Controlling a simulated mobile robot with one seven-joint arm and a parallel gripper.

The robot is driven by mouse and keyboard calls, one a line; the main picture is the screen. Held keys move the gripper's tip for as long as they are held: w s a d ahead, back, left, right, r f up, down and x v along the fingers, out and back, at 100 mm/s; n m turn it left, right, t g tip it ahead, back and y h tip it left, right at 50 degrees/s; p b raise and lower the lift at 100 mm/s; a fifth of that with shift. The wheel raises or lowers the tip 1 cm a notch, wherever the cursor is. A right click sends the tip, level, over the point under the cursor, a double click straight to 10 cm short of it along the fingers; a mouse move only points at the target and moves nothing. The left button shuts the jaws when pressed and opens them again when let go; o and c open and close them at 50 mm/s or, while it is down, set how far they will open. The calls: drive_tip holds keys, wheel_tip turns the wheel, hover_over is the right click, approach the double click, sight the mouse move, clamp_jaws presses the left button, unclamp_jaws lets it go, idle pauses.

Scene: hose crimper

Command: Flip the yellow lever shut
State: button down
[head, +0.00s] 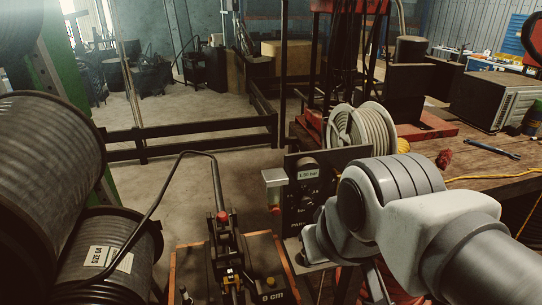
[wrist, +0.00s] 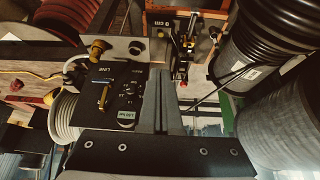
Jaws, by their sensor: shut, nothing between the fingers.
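The yellow lever (wrist: 103,96) shows in the wrist view on a dark control panel (wrist: 127,80) marked LINE. It lies along the panel's face, up and down in the picture. In the head view the panel (head: 300,205) stands at centre with a pressure display, and my arm covers its right part; I cannot make out the lever there. My gripper (wrist: 167,73) shows in the wrist view with its fingers together and nothing between them. It is to the right of the lever in that picture, apart from it.
The crimping device (head: 225,255) with a red-tipped handle stands left of the panel. Large hose reels (head: 45,165) fill the left side. A pale hose reel (head: 362,130) and a wooden bench (head: 470,165) are behind and right. A yellow knob (wrist: 97,48) sits near the panel.

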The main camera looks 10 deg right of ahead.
drive_tip(key=w+d+h, duration=0.2)
drive_tip(key=w, duration=0.9)
drive_tip(key=w+d+f+h+p, duration=0.1)
drive_tip(key=w+d+h, duration=0.2)
drive_tip(key=w, duration=0.7)
drive_tip(key=shift+w+f+m+g+h, duration=0.2)
drive_tip(key=shift+w+m+g+h, duration=0.1)
drive_tip(key=shift+w+m+g, duration=0.1)
drive_tip(key=shift+w+d+f+p, duration=0.2)
drive_tip(key=shift+w+d+f, duration=0.45)
drive_tip(key=shift+d+f, duration=0.75)
drive_tip(key=shift+w+d+f+p, duration=0.25)
drive_tip(key=shift+w+d+f, duration=0.45)
drive_tip(key=shift+d+f, duration=0.7)
drive_tip(key=shift+w+d+f+p, duration=0.2)
drive_tip(key=shift+w+d+f, duration=0.45)
drive_tip(key=shift+d+f, duration=0.75)
drive_tip(key=shift+d+b, duration=0.15)
drive_tip(key=shift+b, duration=0.6)
